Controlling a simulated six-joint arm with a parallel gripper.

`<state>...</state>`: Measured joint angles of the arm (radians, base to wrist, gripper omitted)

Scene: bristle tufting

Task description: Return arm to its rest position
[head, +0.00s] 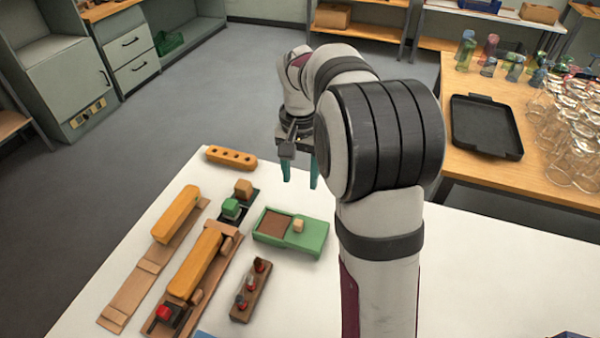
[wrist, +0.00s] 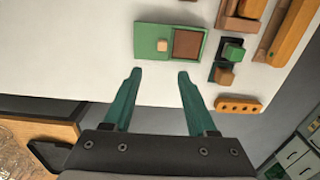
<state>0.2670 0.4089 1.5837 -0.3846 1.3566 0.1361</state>
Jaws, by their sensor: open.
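My gripper (head: 301,168) is raised above the white table (head: 290,315), near its far edge, with its two teal fingers apart and nothing between them. In the wrist view my gripper (wrist: 155,75) shows the same open fingers. A green tray (head: 312,238) with a brown recess lies below and a little left of it, with a small tan block (head: 298,226) on its green part. An orange bar with several holes (head: 231,158) lies near the far edge of the table. The wrist view also shows the green tray (wrist: 147,35) and the holed bar (wrist: 239,105).
Long orange blocks (head: 176,214) rest on wooden fixtures at the left. A green cube (head: 231,208) sits on a dark base, and a wooden rack (head: 250,292) holds several small pieces. A side table with a black tray (head: 486,126) and glasses stands at the right.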

